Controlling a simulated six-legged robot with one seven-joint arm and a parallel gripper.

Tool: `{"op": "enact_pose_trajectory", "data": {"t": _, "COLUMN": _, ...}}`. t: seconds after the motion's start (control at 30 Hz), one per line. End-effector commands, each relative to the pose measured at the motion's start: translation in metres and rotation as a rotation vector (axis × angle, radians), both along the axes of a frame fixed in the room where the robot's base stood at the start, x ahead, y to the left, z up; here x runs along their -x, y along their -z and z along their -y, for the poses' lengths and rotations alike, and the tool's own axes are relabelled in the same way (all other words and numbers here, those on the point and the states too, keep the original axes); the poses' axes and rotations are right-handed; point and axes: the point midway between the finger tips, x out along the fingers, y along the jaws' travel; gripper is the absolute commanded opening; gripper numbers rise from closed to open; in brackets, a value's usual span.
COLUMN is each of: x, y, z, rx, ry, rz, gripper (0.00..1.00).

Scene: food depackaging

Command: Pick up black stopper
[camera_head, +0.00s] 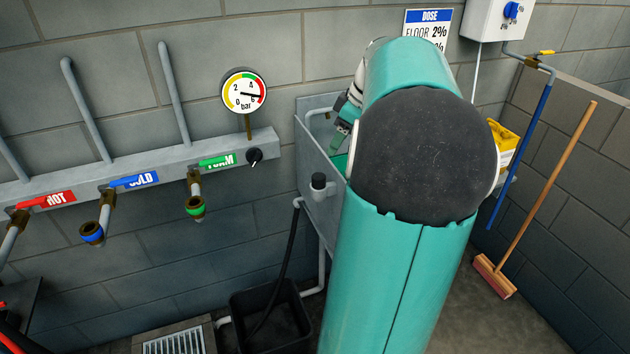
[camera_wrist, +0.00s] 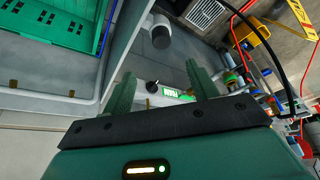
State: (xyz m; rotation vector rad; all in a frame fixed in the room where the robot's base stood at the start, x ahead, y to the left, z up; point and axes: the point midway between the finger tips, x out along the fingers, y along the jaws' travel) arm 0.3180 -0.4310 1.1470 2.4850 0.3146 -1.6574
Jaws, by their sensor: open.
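The black stopper (camera_head: 319,181) appears as a short black cylinder on a pale pipe stub at the front left side of the grey sink. In the wrist view the stopper (camera_wrist: 160,37) shows end-on above and beyond the fingertips, with clear space between them. My gripper (camera_wrist: 159,70) is open, with two green fingers spread apart and nothing between them. In the head view my teal arm hides much of the sink, and only part of my gripper (camera_head: 341,134) shows over the sink's left rim.
The sink (camera_head: 322,207) has a green crate (camera_wrist: 67,27) in it. A black tub (camera_head: 271,316) stands on the floor below. A pipe rail with hot and cold taps (camera_head: 140,180) and a pressure gauge (camera_head: 244,91) lines the wall. A broom (camera_head: 545,190) leans at right.

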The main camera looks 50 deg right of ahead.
Motion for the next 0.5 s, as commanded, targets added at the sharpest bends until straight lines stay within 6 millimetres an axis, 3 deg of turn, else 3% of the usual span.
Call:
{"op": "enact_pose_trajectory", "data": {"t": 0.3, "x": -0.021, "y": 0.056, "z": -0.005, "rx": -0.002, "ry": 0.001, "rz": -0.002, "gripper": 0.59}}
{"op": "enact_pose_trajectory", "data": {"t": 0.5, "x": -0.027, "y": 0.072, "z": -0.006, "rx": -0.001, "ry": 0.001, "rz": -0.002, "gripper": 0.59}}
